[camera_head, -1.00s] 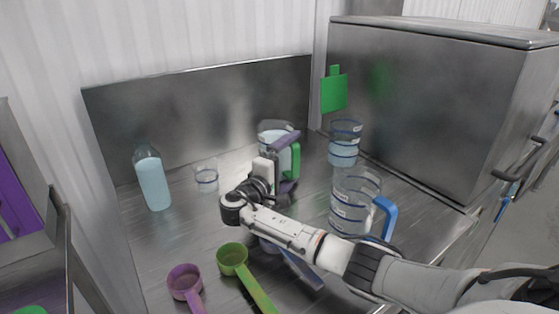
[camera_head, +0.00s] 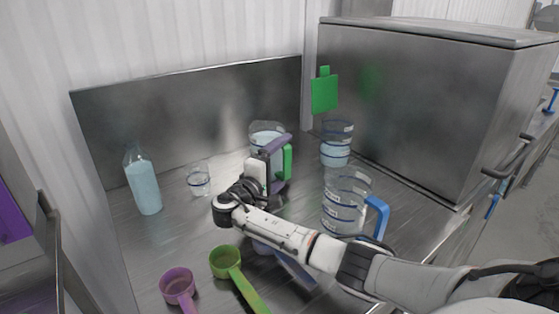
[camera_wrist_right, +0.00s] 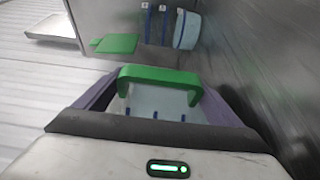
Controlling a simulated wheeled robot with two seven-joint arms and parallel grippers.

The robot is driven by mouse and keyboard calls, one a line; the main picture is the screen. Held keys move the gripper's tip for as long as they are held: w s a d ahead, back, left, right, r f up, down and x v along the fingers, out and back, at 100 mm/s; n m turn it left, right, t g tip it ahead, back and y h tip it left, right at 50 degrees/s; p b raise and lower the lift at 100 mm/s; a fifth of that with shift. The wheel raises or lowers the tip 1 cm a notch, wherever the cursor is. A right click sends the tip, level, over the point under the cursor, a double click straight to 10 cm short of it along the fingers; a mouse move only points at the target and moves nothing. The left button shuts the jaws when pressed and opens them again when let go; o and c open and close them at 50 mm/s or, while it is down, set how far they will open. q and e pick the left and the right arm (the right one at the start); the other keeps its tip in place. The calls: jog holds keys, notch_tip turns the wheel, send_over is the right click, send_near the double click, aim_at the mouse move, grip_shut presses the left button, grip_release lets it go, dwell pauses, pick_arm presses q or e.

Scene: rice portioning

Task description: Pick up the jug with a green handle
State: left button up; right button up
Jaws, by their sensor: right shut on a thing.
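The clear jug with a green handle (camera_head: 266,128) stands toward the back of the steel worktop, partly hidden behind my right gripper. Its green handle (camera_head: 287,162) shows beside the fingers. In the right wrist view the green handle (camera_wrist_right: 160,77) lies between the purple fingers. My right gripper (camera_head: 274,158) has purple fingers and is shut on the jug at its handle. The jug looks upright; I cannot tell whether its base touches the worktop. My left gripper is not in view.
A clear jug with a blue handle (camera_head: 347,205) stands right of my arm. A water-filled container (camera_head: 336,145) is behind it. A bottle (camera_head: 144,185) and small cup (camera_head: 199,182) are left. Purple (camera_head: 178,287) and green (camera_head: 226,262) scoops lie in front. A steel cabinet (camera_head: 420,110) bounds the right.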

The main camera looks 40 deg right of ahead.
jog(key=shift+r, duration=0.4)
notch_tip(320, 180, up, 17)
jog(key=b, duration=0.1)
dwell(0.9)
